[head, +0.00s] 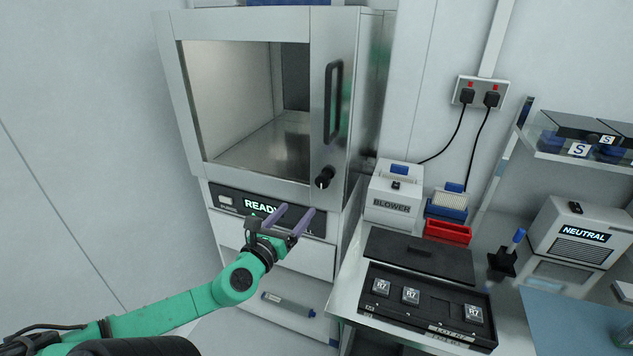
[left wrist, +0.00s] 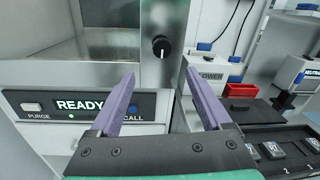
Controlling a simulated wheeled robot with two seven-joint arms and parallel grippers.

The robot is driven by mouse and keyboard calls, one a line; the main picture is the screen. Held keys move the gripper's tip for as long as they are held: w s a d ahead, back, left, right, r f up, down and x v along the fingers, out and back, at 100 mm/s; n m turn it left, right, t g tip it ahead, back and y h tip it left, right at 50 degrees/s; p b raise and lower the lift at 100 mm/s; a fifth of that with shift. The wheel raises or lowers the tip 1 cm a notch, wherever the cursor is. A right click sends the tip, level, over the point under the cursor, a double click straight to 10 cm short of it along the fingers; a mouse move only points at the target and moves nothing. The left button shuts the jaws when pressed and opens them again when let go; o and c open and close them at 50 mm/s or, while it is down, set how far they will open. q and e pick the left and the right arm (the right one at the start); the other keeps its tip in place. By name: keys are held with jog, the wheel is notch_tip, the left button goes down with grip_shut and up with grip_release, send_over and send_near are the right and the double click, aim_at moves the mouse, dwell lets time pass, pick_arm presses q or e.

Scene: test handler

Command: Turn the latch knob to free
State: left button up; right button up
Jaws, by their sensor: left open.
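The black latch knob (head: 324,178) sits on the silver door frame of the test handler (head: 334,110), below the dark vertical handle (head: 334,103). In the left wrist view the knob (left wrist: 161,46) shows a white pointer mark that looks close to upright. My left gripper (head: 292,220) is open and empty, with purple fingers, in front of the READY panel and below the knob. In the left wrist view the fingers (left wrist: 158,98) are spread apart, and the knob is beyond and above the gap between them, untouched. My right gripper is in neither view.
The READY panel (head: 229,200) is below the door. To the right, a bench holds the BLOWER box (head: 393,204), a red bin (head: 447,232) and a black tray (head: 440,293) with several R7 parts. The NEUTRAL unit (head: 585,234) stands further right.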

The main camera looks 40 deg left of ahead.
pick_arm(q)
send_near(321, 183)
jog(key=x, duration=0.4)
jog(key=shift+w+d+r, duration=0.15)
jog(key=shift+w+d, duration=0.1)
jog(key=shift+d, duration=0.05)
jog(key=w+a, duration=0.2)
jog(key=w, duration=0.1)
jog(key=shift+w, duration=0.25)
jog(key=shift+w+d, duration=0.15)
jog(key=shift+w, duration=0.2)
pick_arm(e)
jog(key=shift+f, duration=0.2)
pick_arm(q)
jog(key=shift+s, duration=0.1)
jog(key=c, duration=1)
grip_shut()
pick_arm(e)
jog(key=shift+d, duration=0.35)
